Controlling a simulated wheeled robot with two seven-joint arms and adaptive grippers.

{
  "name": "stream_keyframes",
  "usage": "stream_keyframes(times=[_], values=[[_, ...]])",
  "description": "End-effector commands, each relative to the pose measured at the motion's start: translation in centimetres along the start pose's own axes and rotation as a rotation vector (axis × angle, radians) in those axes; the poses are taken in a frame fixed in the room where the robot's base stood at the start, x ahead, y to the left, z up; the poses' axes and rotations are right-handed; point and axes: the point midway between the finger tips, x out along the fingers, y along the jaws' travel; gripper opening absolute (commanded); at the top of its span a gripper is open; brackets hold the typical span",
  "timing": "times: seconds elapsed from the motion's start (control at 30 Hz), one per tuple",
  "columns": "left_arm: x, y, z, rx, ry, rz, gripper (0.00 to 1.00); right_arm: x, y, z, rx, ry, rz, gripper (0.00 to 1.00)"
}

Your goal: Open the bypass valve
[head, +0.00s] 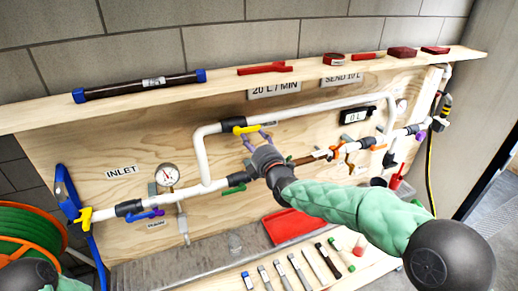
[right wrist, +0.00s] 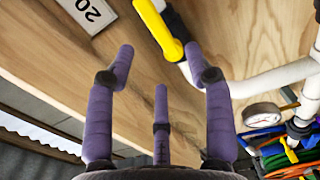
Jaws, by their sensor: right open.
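The bypass pipe (head: 300,108) is the white upper loop above the main line. Its valve has a yellow handle (head: 246,129) near the loop's left corner, which looks roughly in line with the pipe. In the right wrist view the yellow handle (right wrist: 160,30) is at the top centre, beyond the fingertips. My right gripper (head: 257,136), with purple fingers, is open and empty just below and right of the handle. In the right wrist view the gripper's fingers (right wrist: 160,52) are spread, and I see no clear contact. My left gripper is out of view.
A shelf (head: 215,82) with tools runs above the board. A red tray (head: 292,226) and several cartridges lie below. A green hose reel (head: 28,235) stands left.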

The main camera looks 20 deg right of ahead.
Motion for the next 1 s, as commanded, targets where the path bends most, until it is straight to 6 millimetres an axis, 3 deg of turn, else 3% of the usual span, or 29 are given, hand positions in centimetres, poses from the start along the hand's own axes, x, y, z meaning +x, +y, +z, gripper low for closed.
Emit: stream_keyframes(times=[0.2, 0.4, 0.87, 1.0], values=[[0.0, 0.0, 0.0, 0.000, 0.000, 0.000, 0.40, -2.8, 0.0, 0.0, -0.001, 0.000, 0.000, 0.53], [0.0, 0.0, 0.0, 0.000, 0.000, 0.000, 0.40, -3.9, -0.1, 0.0, -0.001, 0.000, -0.001, 0.53], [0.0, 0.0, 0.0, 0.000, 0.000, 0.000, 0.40, -4.0, -0.1, 0.0, 0.000, 0.000, -0.001, 0.53], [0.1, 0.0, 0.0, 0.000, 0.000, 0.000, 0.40, -3.8, -1.5, -0.3, 0.033, 0.005, -0.029, 0.53]])
